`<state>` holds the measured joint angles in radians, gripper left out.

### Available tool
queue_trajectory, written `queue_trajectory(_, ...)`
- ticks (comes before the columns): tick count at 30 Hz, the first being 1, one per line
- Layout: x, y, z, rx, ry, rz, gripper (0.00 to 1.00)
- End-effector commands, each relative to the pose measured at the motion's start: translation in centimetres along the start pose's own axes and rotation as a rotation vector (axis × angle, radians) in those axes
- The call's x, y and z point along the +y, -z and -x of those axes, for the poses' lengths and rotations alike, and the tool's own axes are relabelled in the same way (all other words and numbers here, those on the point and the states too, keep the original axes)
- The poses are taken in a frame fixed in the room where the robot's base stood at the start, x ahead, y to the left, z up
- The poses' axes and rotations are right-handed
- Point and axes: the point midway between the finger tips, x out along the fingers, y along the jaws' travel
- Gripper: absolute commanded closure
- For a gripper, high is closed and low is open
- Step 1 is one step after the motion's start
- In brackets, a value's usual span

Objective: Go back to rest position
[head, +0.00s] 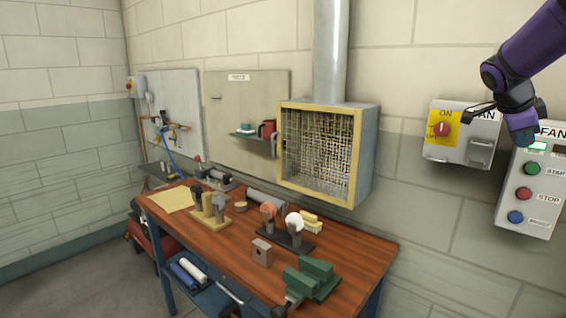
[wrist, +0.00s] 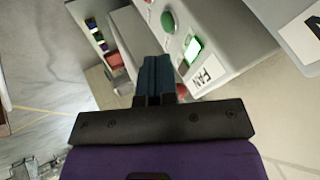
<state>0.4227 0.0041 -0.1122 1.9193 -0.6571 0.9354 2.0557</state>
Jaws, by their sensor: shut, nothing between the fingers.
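My gripper (head: 526,140) is at the upper right in the head view, at the upper part of the fan control box (head: 530,205). In the wrist view my gripper (wrist: 158,62) shows its dark fingers pressed together with nothing between them. The fingertips point toward the box, close to its green-lit display (wrist: 193,49) and green button (wrist: 168,22). I cannot tell whether they touch it. My purple arm comes in from the upper right corner of the head view.
A yellow-fronted switch box (head: 449,150) is on the wall left of the control box. A yellow-framed mesh fan hood (head: 355,165) hangs above a wooden workbench (head: 355,258) carrying several tools and green blocks. Bare wall lies below the control boxes.

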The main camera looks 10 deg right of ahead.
Motion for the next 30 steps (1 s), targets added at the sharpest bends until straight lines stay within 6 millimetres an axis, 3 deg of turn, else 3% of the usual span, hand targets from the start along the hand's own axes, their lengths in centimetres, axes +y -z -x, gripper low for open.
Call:
queue_trajectory(5,3.6,-2.4,3.9,-0.099,0.031,0.245,1.0)
queue_trajectory(15,14.7,-7.2,11.4,-0.324,0.201,0.938,1.0)
queue_trajectory(22,22.9,-9.2,14.6,-0.428,0.399,1.403,1.0)
queue_trajectory(30,31.1,-10.5,16.1,-0.478,0.659,1.849,1.0)
